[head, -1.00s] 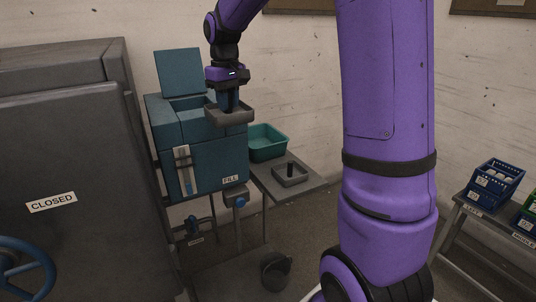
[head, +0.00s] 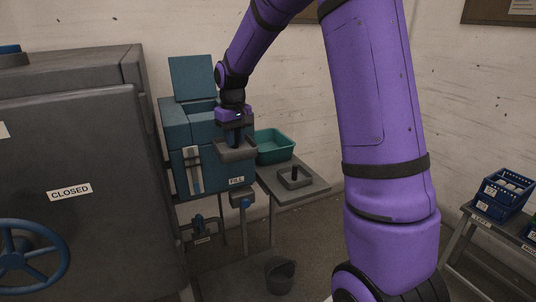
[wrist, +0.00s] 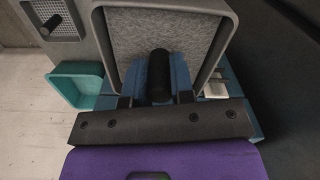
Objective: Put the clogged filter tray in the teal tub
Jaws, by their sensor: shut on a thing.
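My gripper (head: 236,138) is shut on the upright black handle of the clogged filter tray (head: 237,156), a grey square tray held in front of the blue machine's open top. In the wrist view the tray (wrist: 205,20) fills the upper middle, with a grey fibrous layer inside, and the gripper (wrist: 158,85) closes around its black handle. The teal tub (head: 275,148) stands on a grey side shelf to the right of the machine, behind and right of the held tray. It also shows at the left in the wrist view (wrist: 75,85). Its visible inside looks empty.
A second grey tray with a black handle (head: 295,179) sits on the shelf in front of the tub. The blue machine (head: 205,170) has its lid (head: 192,78) raised. A dark bucket (head: 280,274) is on the floor. Blue crates (head: 502,190) stand on a bench at right.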

